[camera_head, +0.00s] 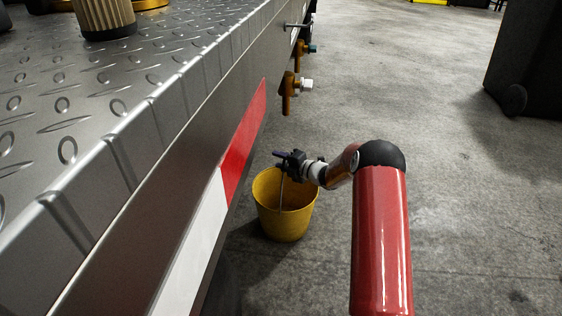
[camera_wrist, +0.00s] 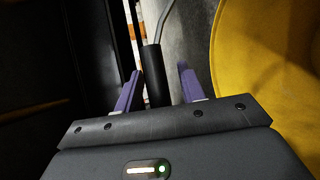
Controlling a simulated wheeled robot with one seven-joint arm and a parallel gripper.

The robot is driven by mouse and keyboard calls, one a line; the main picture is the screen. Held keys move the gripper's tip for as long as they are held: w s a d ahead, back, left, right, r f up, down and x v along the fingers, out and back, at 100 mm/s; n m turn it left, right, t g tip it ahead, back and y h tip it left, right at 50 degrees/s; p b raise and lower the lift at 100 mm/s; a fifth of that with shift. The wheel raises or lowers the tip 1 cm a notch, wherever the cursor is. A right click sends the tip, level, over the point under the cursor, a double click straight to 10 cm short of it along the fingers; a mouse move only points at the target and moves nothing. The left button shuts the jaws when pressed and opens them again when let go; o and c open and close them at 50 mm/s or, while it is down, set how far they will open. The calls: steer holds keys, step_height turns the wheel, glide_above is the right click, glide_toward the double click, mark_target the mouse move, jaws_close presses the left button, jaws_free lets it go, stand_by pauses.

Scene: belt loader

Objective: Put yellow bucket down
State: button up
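The yellow bucket (camera_head: 285,220) is upright beside the loader's side, and it looks to be on the concrete floor. Its yellow wall (camera_wrist: 265,75) fills the right of the wrist view. The thin wire handle rises from the bucket to my gripper (camera_head: 284,158), which is above the rim. In the wrist view, the handle's black grip (camera_wrist: 155,75) is between the two purple fingers of my gripper (camera_wrist: 160,80). The fingers are apart, with gaps showing beside the grip. The bucket's underside is hidden.
The metal loader deck (camera_head: 130,75) with its red-and-white striped side (camera_head: 243,140) runs close along the left of the bucket. Orange brackets (camera_head: 288,92) stick out from it. A dark object (camera_head: 530,65) stands at the right. The floor (camera_head: 420,90) between is clear.

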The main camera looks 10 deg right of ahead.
steer(key=p+v, duration=0.2)
steer(key=v, duration=1)
steer(key=s+a+r+n+g+h, duration=0.1)
steer(key=s+a+r+n+g, duration=0.3)
steer(key=s+a+r+n, duration=0.6)
steer(key=s+a+r+n+g, duration=0.35)
steer(key=s+r+n, duration=0.25)
steer(key=s+n, duration=0.5)
steer(key=s+d+r+n+h, duration=0.2)
steer(key=s+n+h, duration=0.1)
steer(key=s+n, duration=0.3)
steer(key=s+d+r+n+h, duration=0.2)
steer(key=s+n+h, duration=0.1)
steer(key=s+n, duration=0.4)
steer(key=s+d+r+n+t+h, duration=0.1)
steer(key=s+d+n+h, duration=0.1)
steer(key=s+n, duration=0.5)
steer(key=n+h, duration=0.1)
steer(key=n, duration=0.2)
steer(key=shift+s+d+r+n, duration=0.25)
steer(key=shift+r+n, duration=0.05)
steer(key=shift+r, duration=0.1)
steer(key=shift+r, duration=0.1)
